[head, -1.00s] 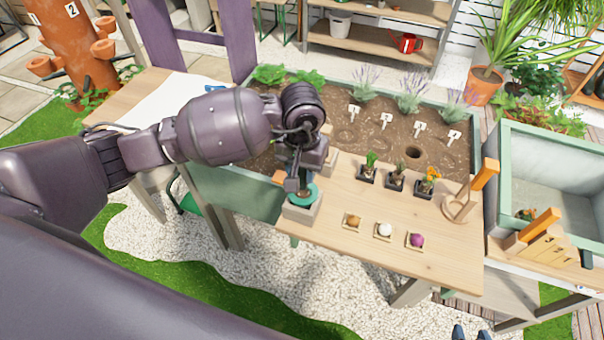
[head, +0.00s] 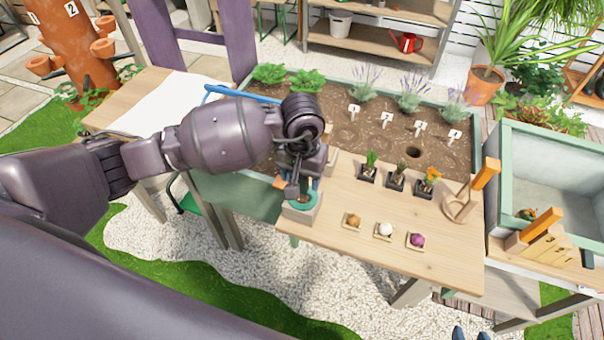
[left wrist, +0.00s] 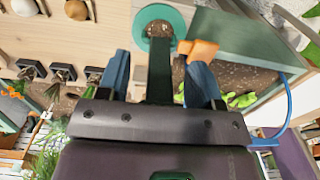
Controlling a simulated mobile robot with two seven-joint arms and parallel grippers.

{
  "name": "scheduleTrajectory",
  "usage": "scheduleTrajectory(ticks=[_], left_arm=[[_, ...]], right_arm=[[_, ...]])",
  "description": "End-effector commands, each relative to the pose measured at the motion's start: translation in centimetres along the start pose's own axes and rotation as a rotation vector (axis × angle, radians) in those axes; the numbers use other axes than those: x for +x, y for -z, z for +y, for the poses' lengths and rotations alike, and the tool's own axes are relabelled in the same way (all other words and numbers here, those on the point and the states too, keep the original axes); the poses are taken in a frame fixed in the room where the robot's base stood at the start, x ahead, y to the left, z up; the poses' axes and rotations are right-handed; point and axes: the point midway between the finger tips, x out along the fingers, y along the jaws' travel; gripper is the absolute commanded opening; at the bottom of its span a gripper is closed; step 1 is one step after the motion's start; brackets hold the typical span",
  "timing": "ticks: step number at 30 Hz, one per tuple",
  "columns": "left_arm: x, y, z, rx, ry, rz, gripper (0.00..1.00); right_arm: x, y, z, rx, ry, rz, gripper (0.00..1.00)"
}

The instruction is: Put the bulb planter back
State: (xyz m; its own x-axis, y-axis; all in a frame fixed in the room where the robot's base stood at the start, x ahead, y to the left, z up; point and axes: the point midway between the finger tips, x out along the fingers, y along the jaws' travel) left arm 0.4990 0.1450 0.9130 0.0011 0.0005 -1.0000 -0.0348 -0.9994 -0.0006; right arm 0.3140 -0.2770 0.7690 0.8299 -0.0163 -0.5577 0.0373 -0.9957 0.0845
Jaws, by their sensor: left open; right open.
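The bulb planter's teal ring (head: 303,203) sits at the pale block stand (head: 300,215) on the left front corner of the wooden table. In the left wrist view the ring (left wrist: 176,17) lies beyond the fingers, with a dark green upright part (left wrist: 159,72) of the planter between them. My left gripper (head: 303,188) is over the stand. Its blue fingers (left wrist: 160,78) are apart on either side of the upright part, with gaps visible. An orange piece (left wrist: 203,48) shows near one finger. My right gripper (head: 470,334) barely shows at the bottom edge, its two dark tips apart.
Several small potted plants (head: 396,178) and bulbs on little trays (head: 384,231) stand on the table. A wooden stand with an orange handle (head: 483,177) is at its right. The soil bed (head: 390,135) with labels lies behind, a green-rimmed bin (head: 550,160) to the right.

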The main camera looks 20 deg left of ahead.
Motion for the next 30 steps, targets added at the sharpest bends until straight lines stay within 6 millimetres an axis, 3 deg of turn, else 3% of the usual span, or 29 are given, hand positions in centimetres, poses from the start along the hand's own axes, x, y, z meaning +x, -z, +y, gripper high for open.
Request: scheduleTrajectory(ticks=[5, 21, 30], left_arm=[[-0.6, 0.0, 0.0, 0.0, -0.001, 0.0, 0.6], [-9.9, 0.1, 0.0, 0.001, 0.001, 0.003, 0.6], [-12.2, 0.0, 0.0, 0.0, 0.0, 0.0, 0.6]], right_arm=[[-0.2, 0.4, 0.1, 0.0, 0.0, 0.001, 0.43], [0.5, 1.2, -0.1, -0.003, 0.003, 0.023, 0.43], [0.4, 0.8, -0.1, -0.001, 0.002, 0.016, 0.43]])
